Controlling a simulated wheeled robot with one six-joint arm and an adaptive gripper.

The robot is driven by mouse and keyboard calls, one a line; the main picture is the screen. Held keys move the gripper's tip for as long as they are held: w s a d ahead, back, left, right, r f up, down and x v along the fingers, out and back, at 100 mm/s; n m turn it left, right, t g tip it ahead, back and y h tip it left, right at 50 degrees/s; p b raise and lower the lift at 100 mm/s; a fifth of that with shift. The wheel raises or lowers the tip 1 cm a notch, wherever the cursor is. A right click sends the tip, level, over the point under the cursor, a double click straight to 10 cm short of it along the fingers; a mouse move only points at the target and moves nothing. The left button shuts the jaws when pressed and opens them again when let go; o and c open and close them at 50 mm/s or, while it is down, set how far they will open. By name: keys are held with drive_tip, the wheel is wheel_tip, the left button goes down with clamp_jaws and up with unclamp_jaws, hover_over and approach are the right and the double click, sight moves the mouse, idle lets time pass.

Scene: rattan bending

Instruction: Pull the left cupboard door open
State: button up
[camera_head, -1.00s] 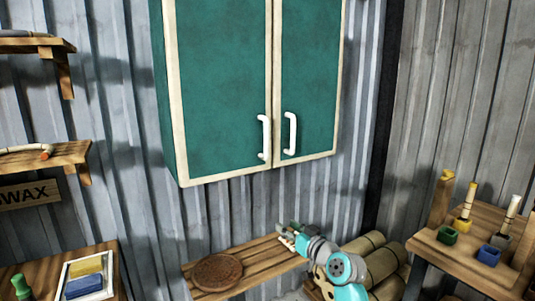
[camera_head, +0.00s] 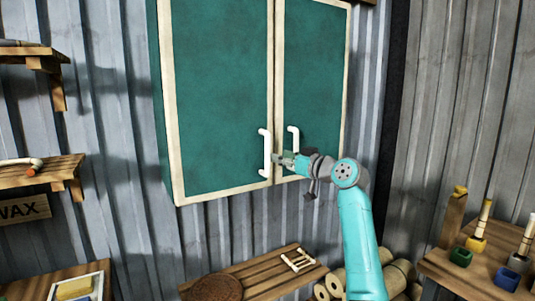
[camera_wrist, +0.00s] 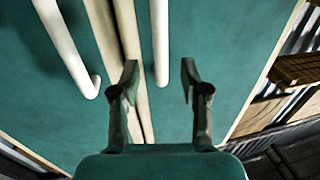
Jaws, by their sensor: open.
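The wall cupboard has two green doors with cream frames, both shut. The left door (camera_head: 217,95) carries a white bar handle (camera_head: 265,153) near its right edge. The right door (camera_head: 312,75) has a matching handle (camera_head: 294,138). My gripper (camera_head: 278,160) is raised in front of the doors, near the lower ends of the handles. In the wrist view my gripper (camera_wrist: 158,80) is open and empty. There the left door's handle (camera_wrist: 65,45) lies left of both fingers, and the right door's handle (camera_wrist: 160,45) shows between the fingertips. I cannot tell any contact.
A slatted wooden shelf (camera_head: 262,284) with a round brown disc (camera_head: 215,288) is below the cupboard. Small shelves (camera_head: 40,172) are on the left wall. A bench (camera_head: 480,268) with coloured pots stands at right. Rolled bundles (camera_head: 393,279) lie low behind my arm.

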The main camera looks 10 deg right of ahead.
sight(269, 153)
drive_tip(key=x, duration=0.7)
drive_tip(key=shift+w+a, duration=0.1)
drive_tip(key=shift+w, duration=0.05)
clamp_jaws()
